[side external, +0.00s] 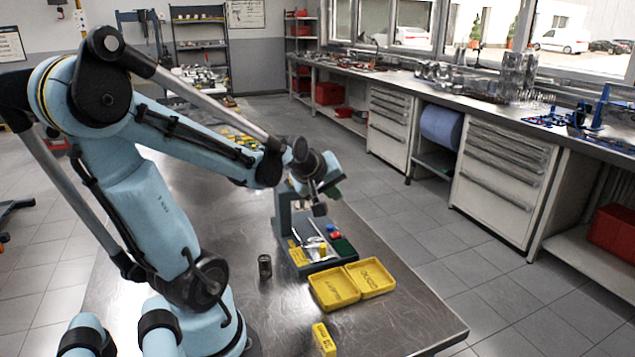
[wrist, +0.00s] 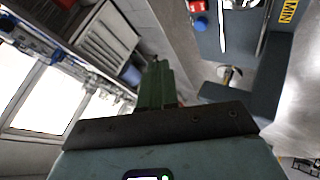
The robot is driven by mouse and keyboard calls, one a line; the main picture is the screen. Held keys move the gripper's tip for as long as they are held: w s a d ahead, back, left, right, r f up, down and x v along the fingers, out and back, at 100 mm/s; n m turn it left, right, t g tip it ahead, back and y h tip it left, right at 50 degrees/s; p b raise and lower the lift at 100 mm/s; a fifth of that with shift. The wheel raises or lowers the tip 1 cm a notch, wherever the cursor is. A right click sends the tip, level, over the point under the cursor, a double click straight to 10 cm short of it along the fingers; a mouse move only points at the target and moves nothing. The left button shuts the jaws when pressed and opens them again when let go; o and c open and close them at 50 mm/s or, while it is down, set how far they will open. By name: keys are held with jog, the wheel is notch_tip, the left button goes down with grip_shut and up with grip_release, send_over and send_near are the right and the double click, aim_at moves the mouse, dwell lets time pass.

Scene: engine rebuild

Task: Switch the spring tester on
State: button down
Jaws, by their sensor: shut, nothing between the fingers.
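The spring tester stands on the metal table, with a grey column (side external: 283,212) and a flat base carrying a blue button, a red button (side external: 335,235), a dark green panel (side external: 343,247) and a yellow label. In the wrist view its grey body (wrist: 232,42) fills the upper right, with the red button (wrist: 197,6) and blue button (wrist: 199,22) at the top edge. My gripper (side external: 333,192) is above the tester, near the top of its column. Its green fingers (wrist: 155,82) are shut and empty, apart from the buttons. The tester's switch state cannot be told.
An open yellow box (side external: 335,288) lies just in front of the tester. A small dark cylinder (side external: 265,266) stands to its left, and a small yellow carton (side external: 323,340) is near the table's front. The bare metal table (side external: 400,315) is clear at right front. A workbench runs along the windows.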

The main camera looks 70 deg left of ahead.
aim_at(333, 236)
jog(key=shift+s+a+n, duration=0.25)
jog(key=shift+a+n, duration=0.45)
jog(key=shift+a, duration=0.2)
jog(key=shift+f, duration=0.15)
jog(key=shift+w+f, duration=0.25)
jog(key=shift+f, duration=1.15)
jog(key=shift+w+f, duration=0.25)
jog(key=shift+f, duration=1.2)
jog(key=shift+w+f, duration=0.25)
jog(key=shift+f, duration=1.15)
jog(key=shift+f, duration=0.1)
jog(key=shift+w+f, duration=0.1)
jog(key=shift+f, duration=0.2)
jog(key=shift+f, duration=0.25)
jog(key=shift+r, duration=0.15)
jog(key=shift+r, duration=0.5)
